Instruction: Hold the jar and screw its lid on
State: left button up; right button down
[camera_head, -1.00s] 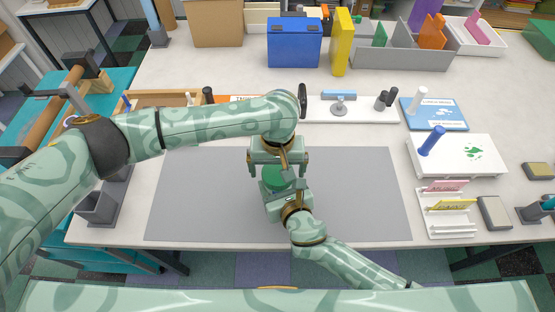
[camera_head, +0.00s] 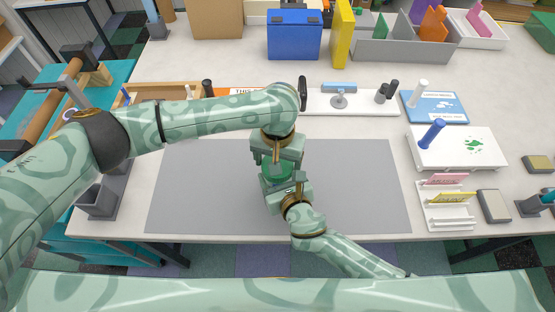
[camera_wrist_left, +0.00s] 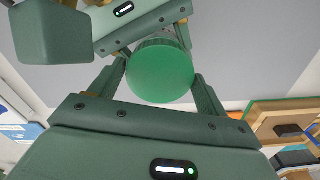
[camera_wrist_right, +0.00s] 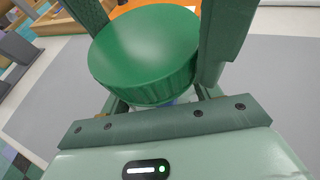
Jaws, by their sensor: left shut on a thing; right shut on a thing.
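The green lid (camera_head: 275,172) is round and sits over the middle of the grey mat, mostly covered by my grippers in the head view. My left gripper (camera_wrist_left: 160,74) comes from above and is shut on the lid, which shows as a green disc (camera_wrist_left: 160,72) between its fingers. My right gripper (camera_head: 281,186) is shut on the jar below the lid. In the right wrist view the lid (camera_wrist_right: 145,48) looks roughly level, with a small bluish bit of the jar (camera_wrist_right: 183,98) under its rim. The rest of the jar is hidden, so I cannot tell how the threads sit.
The grey mat (camera_head: 360,190) is clear around my grippers. A blue case (camera_head: 294,36), yellow binder (camera_head: 343,35) and grey organiser (camera_head: 405,48) stand behind.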

pick_arm(q)
jog(key=o, duration=1.1)
jog(key=shift+r, duration=2.3)
jog(key=shift+c, duration=0.5)
notch_tip(320, 180, up, 4)
jog(key=n, duration=0.3)
jog(key=shift+f, duration=0.25)
jog(key=shift+f, duration=0.1)
